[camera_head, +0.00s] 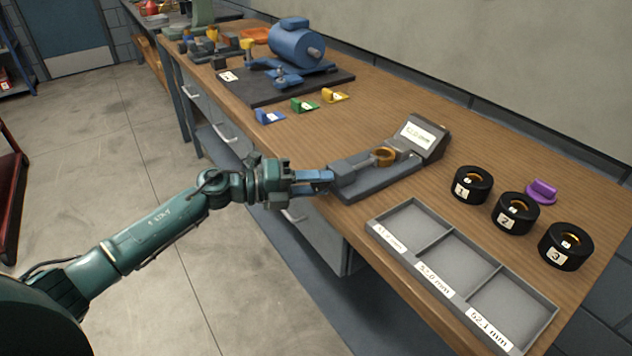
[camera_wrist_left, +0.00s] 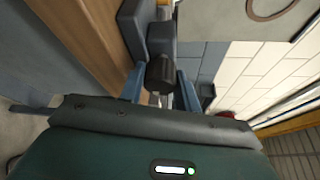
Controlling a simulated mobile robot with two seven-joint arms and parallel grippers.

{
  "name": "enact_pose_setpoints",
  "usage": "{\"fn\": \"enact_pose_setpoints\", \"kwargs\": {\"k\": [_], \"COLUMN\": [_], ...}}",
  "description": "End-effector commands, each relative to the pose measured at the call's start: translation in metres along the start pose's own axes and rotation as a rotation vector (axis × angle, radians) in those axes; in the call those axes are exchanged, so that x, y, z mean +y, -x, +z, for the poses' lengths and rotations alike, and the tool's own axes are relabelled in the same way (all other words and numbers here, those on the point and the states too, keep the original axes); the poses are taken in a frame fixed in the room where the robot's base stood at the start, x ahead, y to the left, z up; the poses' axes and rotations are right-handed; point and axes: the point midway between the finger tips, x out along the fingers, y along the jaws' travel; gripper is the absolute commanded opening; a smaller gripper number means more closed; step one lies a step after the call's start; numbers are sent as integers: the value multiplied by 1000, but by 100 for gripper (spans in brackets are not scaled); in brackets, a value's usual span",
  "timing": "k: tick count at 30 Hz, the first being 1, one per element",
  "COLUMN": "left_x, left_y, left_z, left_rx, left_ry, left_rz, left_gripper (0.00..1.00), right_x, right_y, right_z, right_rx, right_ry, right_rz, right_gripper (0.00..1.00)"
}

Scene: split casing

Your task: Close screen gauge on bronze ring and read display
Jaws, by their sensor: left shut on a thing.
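The screen gauge (camera_head: 372,176) lies on the wooden bench, a grey base with a tilted display (camera_head: 421,133) at its far right end. The display shows small characters that I cannot read. The bronze ring (camera_head: 384,156) sits on the gauge in front of the display. My left gripper (camera_head: 328,180) is at the gauge's near left end. In the left wrist view its fingers (camera_wrist_left: 161,88) are shut on a dark cylindrical knob (camera_wrist_left: 160,69) on a grey block of the gauge. My right gripper is not in view.
A grey tray (camera_head: 448,263) with three labelled compartments lies at the front right. Black holders numbered 1 (camera_head: 472,184), 2 (camera_head: 515,213) and 3 (camera_head: 565,245) stand behind it, near a purple piece (camera_head: 541,191). A blue motor (camera_head: 295,45) stands farther back on a dark board.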

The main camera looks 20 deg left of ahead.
Motion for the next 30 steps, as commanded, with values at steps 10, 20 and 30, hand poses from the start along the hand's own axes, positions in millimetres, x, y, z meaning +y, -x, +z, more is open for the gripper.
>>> {"fn": "enact_pose_setpoints", "kwargs": {"k": [10, 20, 30], "left_x": [0, 1, 3], "left_y": [0, 0, 0], "left_z": [0, 0, -1], "left_rx": [0, 0, 0], "left_ry": [1, 2, 12], "left_rz": [0, 2, 0], "left_gripper": [44, 54, 54], "right_x": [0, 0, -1], "right_y": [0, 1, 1], "right_z": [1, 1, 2], "right_rx": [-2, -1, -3], "right_ry": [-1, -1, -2], "right_rz": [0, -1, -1], "right_gripper": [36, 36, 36]}}
